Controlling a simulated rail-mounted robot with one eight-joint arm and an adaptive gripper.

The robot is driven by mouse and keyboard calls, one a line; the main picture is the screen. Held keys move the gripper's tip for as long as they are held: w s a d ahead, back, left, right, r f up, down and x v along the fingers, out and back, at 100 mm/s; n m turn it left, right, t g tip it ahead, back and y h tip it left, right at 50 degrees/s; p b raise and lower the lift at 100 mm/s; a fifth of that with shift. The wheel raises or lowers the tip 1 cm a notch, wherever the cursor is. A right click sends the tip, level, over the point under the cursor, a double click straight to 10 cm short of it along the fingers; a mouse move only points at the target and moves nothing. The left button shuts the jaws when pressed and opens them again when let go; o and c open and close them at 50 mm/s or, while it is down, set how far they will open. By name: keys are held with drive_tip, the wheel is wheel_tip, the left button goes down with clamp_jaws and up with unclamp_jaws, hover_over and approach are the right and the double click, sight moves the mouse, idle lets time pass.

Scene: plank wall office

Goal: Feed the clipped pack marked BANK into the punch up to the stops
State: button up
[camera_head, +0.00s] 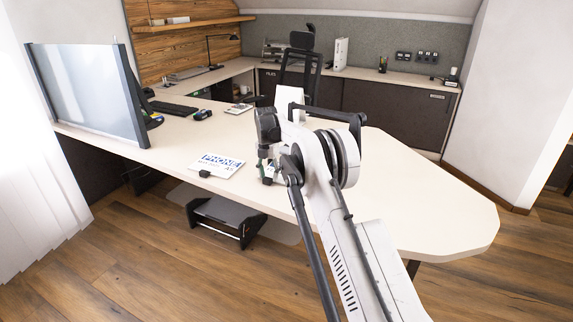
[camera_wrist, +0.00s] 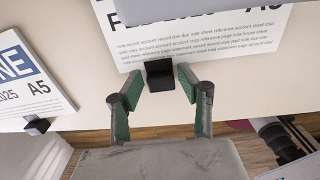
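A clipped pack (camera_wrist: 200,42) lies on the desk in the wrist view, its large heading mostly hidden, so I cannot read BANK on it. A black clip (camera_wrist: 159,72) grips its near edge. My gripper (camera_wrist: 158,80) is open, with its green-padded fingers on either side of the clip and small gaps showing. A smooth grey thing (camera_wrist: 190,8) covers the pack's far part; I cannot tell whether it is the punch. In the head view my gripper (camera_head: 265,166) is low over the desk's near edge and mostly hides this pack.
A second pack marked PHONE (camera_head: 217,164), with its own black clip (camera_head: 204,174), lies to the left on the desk (camera_head: 410,190). A screen panel (camera_head: 88,95) stands at the desk's left. An office chair (camera_head: 300,65) is behind. The desk's right end is clear.

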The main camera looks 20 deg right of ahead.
drive_tip(key=shift+o, duration=1.4)
wheel_tip(320, 180, up, 12)
